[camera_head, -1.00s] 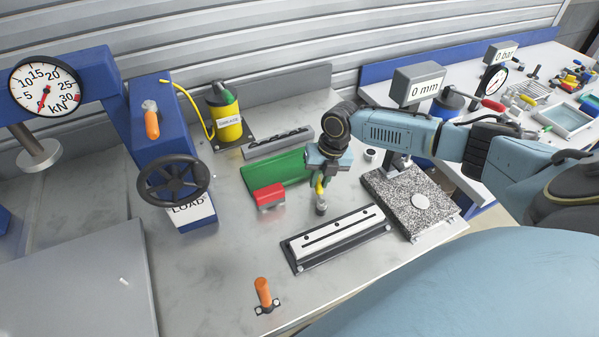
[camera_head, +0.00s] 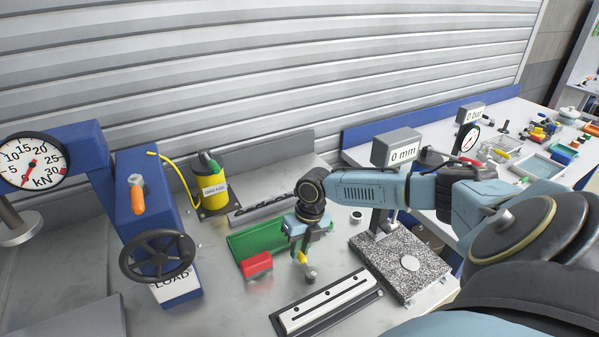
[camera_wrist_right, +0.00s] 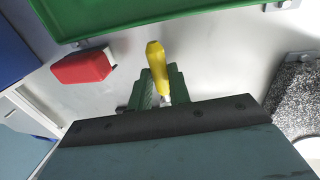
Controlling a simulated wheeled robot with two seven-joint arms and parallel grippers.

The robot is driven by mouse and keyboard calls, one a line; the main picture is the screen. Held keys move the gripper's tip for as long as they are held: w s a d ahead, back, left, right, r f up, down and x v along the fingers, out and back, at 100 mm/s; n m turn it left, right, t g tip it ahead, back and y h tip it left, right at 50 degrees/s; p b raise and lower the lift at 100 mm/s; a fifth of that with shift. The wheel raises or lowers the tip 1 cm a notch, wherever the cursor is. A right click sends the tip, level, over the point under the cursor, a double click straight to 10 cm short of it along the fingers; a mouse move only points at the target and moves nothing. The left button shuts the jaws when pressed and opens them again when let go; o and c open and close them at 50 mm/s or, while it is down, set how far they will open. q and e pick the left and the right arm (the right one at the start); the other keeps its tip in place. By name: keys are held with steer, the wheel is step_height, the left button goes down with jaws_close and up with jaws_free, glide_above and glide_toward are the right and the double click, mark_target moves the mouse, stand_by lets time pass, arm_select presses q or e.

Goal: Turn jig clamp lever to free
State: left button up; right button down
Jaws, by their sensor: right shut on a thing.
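My right gripper (camera_head: 304,238) points down over the bench, its green fingers shut on a yellow-handled piece (camera_head: 302,257) with a round grey metal end below. In the right wrist view the yellow handle (camera_wrist_right: 157,68) sticks out between the fingers (camera_wrist_right: 160,90). I cannot tell whether the metal end touches the bench. A long black-and-white rail fixture (camera_head: 325,300) lies just in front of the gripper. No lever marked as the jig clamp shows now. My left gripper is not in view.
A red block (camera_head: 256,266) and a green tray (camera_head: 262,238) lie left of the gripper. A granite plate with a gauge stand (camera_head: 405,262) is on the right. The press handwheel (camera_head: 157,256) and a yellow grease can (camera_head: 213,193) are further left.

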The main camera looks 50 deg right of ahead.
steer(key=c, duration=1.3)
jaws_free()
step_height(320, 180, up, 13)
steer(key=d+b, duration=0.1)
steer(key=d, duration=0.1)
steer(key=shift+s+d, duration=0.2)
steer(key=shift+s, duration=0.15)
